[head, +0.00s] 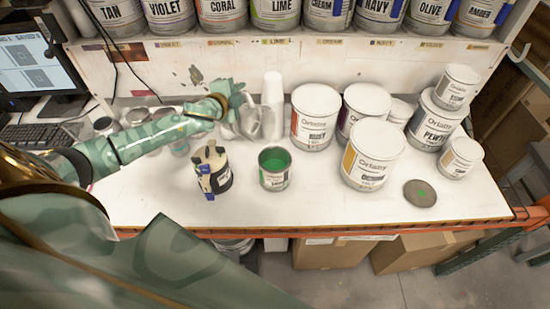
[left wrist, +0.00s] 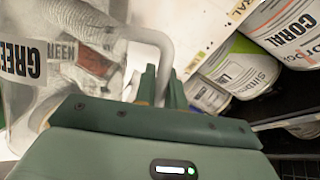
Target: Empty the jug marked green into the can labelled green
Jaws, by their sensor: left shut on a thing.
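My left gripper (head: 233,92) is shut on the handle of a pale grey jug (head: 248,122) at the back middle of the bench. In the left wrist view the fingers (left wrist: 163,88) close on the jug's curved handle (left wrist: 150,38). My right gripper is not in view.
A black-and-cream container (head: 213,176) with blue parts stands left of the open can. White cups (head: 272,95) are stacked behind the jug. Closed cans, one of them front right (head: 370,158), fill the right side. A round lid (head: 420,193) lies at the right front.

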